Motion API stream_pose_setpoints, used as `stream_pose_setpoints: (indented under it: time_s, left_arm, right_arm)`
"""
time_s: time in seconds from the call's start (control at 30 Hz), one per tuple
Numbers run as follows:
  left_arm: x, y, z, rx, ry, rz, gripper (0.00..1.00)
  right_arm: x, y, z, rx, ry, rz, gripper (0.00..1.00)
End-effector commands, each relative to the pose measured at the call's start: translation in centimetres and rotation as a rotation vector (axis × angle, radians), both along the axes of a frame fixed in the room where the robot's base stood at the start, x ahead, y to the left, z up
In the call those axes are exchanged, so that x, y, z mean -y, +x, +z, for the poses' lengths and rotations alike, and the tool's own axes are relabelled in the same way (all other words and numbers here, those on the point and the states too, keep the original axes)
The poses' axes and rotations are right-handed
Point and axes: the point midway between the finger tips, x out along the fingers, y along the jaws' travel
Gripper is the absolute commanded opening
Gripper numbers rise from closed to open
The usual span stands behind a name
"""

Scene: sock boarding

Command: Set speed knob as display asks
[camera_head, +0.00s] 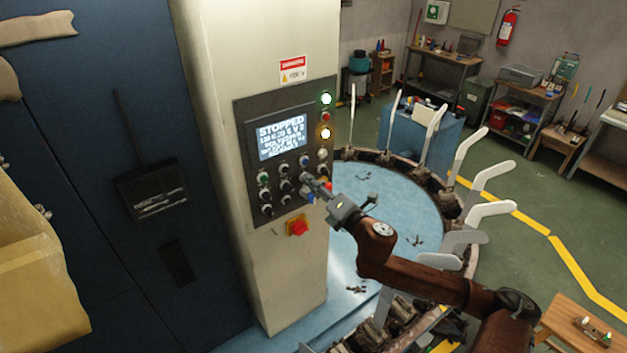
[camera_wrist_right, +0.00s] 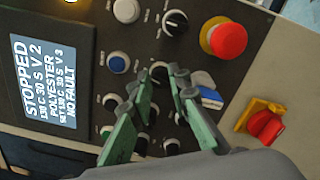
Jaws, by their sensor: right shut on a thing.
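The control panel (camera_head: 287,150) is on the cream column. Its display (camera_head: 282,136) reads STOPPED in large letters; in the right wrist view the display (camera_wrist_right: 52,82) shows "130 C 30 S V 2", "POLYESTER", a set line that seems to end in "V 3", and "NO FAULT". My right gripper (camera_head: 312,184) is at the panel's lower right. In the right wrist view its green-padded fingers (camera_wrist_right: 162,82) close around a black knob (camera_wrist_right: 159,72), partly hidden between the tips. Its label and pointer cannot be read. My left gripper is not in view.
Around the held knob are other black knobs (camera_wrist_right: 174,22), a blue button (camera_wrist_right: 118,63), a blue-white rocker (camera_wrist_right: 209,97) and a red emergency button (camera_wrist_right: 228,40). A red-yellow switch (camera_head: 297,227) is below the panel. White sock forms (camera_head: 468,150) ring the blue turntable (camera_head: 395,205) at right.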

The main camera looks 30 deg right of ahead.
Motion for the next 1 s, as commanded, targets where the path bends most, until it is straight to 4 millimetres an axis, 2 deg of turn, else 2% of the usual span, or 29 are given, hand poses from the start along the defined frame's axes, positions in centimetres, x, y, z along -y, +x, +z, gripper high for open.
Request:
stream_pose_setpoints:
  time_s: [0.2,0.5,1.0]
  left_arm:
    - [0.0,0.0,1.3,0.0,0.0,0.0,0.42]
    - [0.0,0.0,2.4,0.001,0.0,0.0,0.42]
    - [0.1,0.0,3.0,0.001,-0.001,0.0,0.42]
  right_arm:
    - [0.1,0.0,0.2,-0.015,0.202,-0.002,0.0]
    - [0.1,0.0,0.1,-0.031,0.412,-0.003,0.0]
    - [0.2,0.0,-0.1,-0.041,0.54,-0.003,0.0]
